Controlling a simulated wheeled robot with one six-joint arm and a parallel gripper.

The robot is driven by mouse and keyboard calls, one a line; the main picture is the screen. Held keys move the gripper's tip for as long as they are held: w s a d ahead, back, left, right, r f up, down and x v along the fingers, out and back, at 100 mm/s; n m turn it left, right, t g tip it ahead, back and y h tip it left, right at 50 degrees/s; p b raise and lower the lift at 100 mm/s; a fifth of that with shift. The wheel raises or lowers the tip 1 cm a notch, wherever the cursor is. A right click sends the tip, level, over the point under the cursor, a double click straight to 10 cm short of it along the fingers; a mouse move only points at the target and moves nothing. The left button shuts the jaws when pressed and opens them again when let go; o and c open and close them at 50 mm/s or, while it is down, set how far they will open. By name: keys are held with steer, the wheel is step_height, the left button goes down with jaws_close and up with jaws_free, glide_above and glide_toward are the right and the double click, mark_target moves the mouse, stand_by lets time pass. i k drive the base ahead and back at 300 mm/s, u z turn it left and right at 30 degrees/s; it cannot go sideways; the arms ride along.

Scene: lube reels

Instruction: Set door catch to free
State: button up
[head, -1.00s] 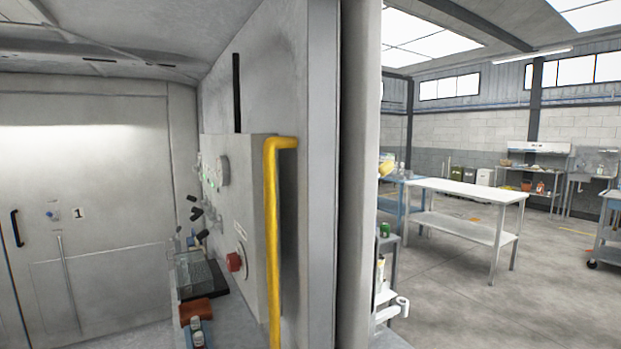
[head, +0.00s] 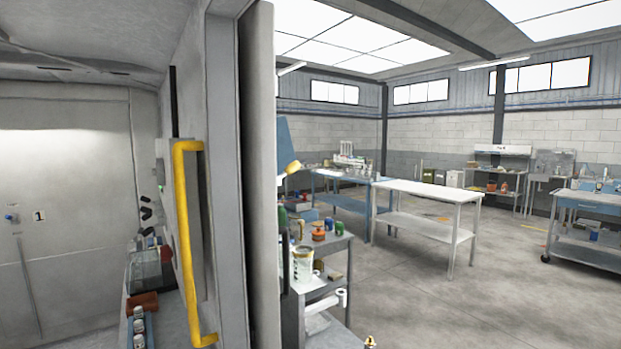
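I cannot make out the door catch for certain in the head view. A tall grey upright panel edge (head: 263,180), possibly a door edge, stands near me at left of centre. A yellow bar handle (head: 187,240) runs vertically just left of it. A dark vertical bar (head: 284,262) shows at its right side. My gripper is not in view.
A grey cart (head: 330,250) with jars and bottles stands just right of the panel edge. Grey floor (head: 500,310) is clear at the lower right.

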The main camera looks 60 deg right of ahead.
mark_target(290, 169)
steer(key=k, duration=0.6)
steer(key=z, duration=1.6)
steer(key=i, duration=0.45)
steer(key=u, duration=0.1)
steer(key=k, duration=0.45)
steer(key=u, duration=1.6)
steer(key=i, duration=0.95)
steer(key=z, duration=1.35)
